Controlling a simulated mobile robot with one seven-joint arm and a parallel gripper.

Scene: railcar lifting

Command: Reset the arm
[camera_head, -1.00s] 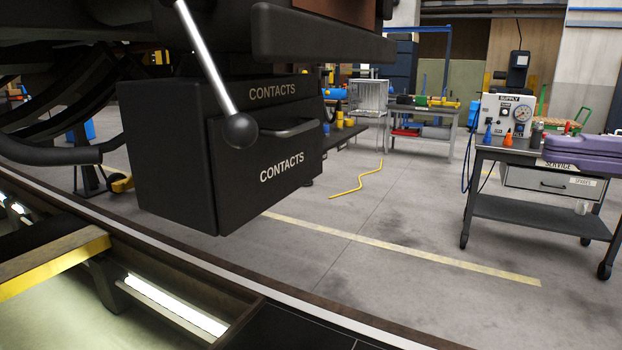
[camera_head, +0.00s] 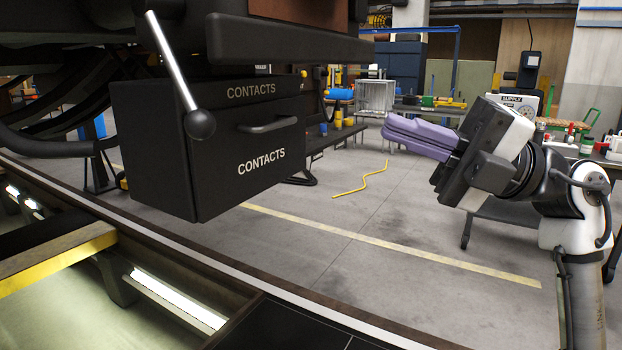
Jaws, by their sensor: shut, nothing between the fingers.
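My gripper (camera_head: 388,134) is in the right half of the head view, with long purple fingers pointing left. The fingers are together and nothing shows between them. My arm rises from the lower right edge and bends toward the left at its wrist. The gripper is in the air, apart from the black contacts box (camera_head: 245,165) to its left. My arm hides much of the service cart behind it.
A metal lever with a black ball (camera_head: 201,124) hangs before the contacts box under the railcar. A lit pit (camera_head: 60,310) lies at lower left. A supply unit (camera_head: 522,104) stands behind my wrist.

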